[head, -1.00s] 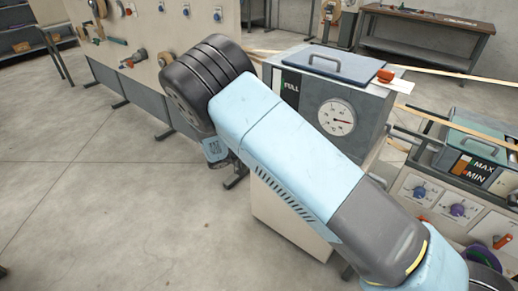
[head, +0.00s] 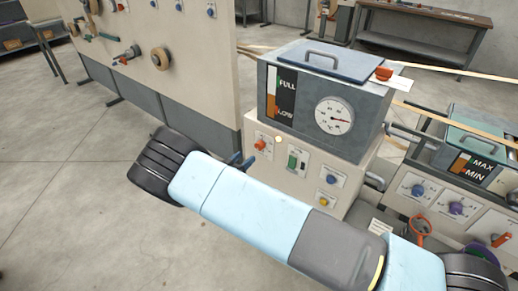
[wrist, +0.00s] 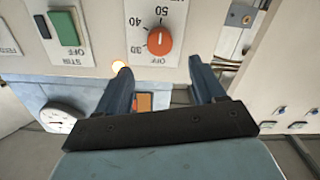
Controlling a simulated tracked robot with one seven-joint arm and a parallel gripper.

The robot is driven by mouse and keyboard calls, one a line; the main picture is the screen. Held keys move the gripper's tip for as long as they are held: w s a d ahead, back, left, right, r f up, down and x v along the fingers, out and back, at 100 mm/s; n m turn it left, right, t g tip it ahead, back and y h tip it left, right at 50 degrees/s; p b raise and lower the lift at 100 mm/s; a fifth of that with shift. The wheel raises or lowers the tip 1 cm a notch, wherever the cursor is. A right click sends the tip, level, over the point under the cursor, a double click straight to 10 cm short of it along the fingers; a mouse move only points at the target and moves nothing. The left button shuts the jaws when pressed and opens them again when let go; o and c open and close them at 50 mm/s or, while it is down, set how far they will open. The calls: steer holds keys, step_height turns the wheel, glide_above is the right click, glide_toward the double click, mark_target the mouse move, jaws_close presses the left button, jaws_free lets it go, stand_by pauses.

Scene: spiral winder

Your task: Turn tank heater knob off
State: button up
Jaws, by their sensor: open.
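The orange tank heater knob (wrist: 160,41) sits on a white dial plate with OFF below it and numbers 30, 40 and more around it in the wrist view. A short pale mark shows on the knob; where it points is hard to tell. In the head view the knob (head: 260,144) is on the front of the tank cabinet (head: 345,190), below the FULL/LOW gauge. My gripper (wrist: 161,67) is open and empty, its two blue fingers spread to either side below the knob, apart from it. In the head view my gripper's fingers (head: 237,160) show only partly behind my arm.
A small lit lamp (wrist: 119,66) is beside the knob, and a green switch (wrist: 64,27) is further left. Blue (head: 331,180) and yellow (head: 327,201) knobs are also on the cabinet. A beige panel (head: 190,70) stands to the left; open floor lies before it.

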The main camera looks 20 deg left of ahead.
mark_target(258, 147)
steer(key=x, duration=0.9)
steer(key=shift+c, duration=0.3)
